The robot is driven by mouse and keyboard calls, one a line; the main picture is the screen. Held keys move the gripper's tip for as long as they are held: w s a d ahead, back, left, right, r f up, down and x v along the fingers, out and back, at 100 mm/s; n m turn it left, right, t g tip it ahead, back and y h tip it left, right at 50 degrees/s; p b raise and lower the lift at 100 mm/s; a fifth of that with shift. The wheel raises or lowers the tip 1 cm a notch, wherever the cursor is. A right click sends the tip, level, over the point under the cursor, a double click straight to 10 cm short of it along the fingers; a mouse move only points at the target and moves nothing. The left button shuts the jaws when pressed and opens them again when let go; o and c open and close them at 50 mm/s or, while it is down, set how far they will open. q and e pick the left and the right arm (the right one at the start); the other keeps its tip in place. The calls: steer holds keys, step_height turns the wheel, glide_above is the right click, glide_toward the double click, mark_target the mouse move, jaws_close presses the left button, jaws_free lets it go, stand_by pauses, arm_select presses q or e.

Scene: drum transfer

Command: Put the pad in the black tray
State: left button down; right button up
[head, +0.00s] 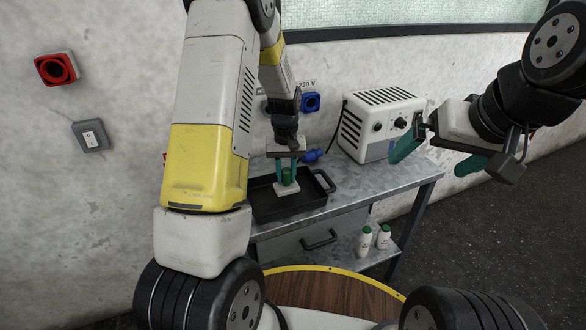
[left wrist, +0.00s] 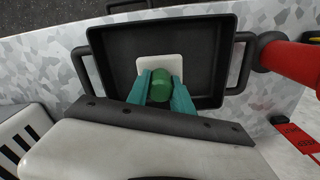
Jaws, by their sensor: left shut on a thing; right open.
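The pad is a white square plate (head: 287,188) with a green knob on top (head: 288,175). It is over the inside of the black tray (head: 262,207), which has side handles and stands on the metal table. I cannot tell whether the pad touches the tray floor. In the left wrist view the pad (left wrist: 174,62) shows inside the outline of the tray (left wrist: 218,102). My left gripper (head: 287,170) points down, its teal fingers shut on the green knob. My right gripper (head: 432,158) is open and empty, raised at the right, beyond the table's edge.
A white box with vents and knobs (head: 378,125) stands on the table (head: 350,182) right of the tray. Two white bottles (head: 365,240) stand on the lower shelf. A blue plug (head: 312,155) sticks out behind the tray. The tabletop right of the tray is clear.

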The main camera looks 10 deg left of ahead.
arm_select(q)
steer(key=shift+w+a+f, duration=0.15)
steer(key=shift+a+f, duration=0.1)
steer(key=shift+f, duration=0.65)
steer(key=shift+w+a+f, duration=0.1)
steer(key=shift+a+f, duration=0.15)
steer(key=shift+f, duration=0.65)
steer(key=shift+f, duration=0.1)
steer(key=c, duration=1.1)
jaws_free()
step_height(320, 180, up, 12)
steer(key=shift+f, duration=0.1)
step_height(320, 180, up, 9)
steer(key=t+h, duration=0.1)
steer(key=t, duration=0.1)
glide_above(284, 182)
steer(key=s, duration=0.3)
steer(key=s+r+m+t, duration=0.1)
steer(key=s+r, duration=0.2)
steer(key=s, duration=0.3)
steer(key=s+d+r+m+t, duration=0.1)
steer(key=s+r, duration=0.2)
steer(key=s, duration=0.4)
steer(key=s+d+r+m+t+h, duration=0.1)
steer(key=s+r+t, duration=0.1)
steer(key=s, duration=0.5)
steer(key=shift+s+d+r, duration=0.1)
steer(key=shift+s+r, duration=0.05)
steer(key=shift+r, duration=0.75)
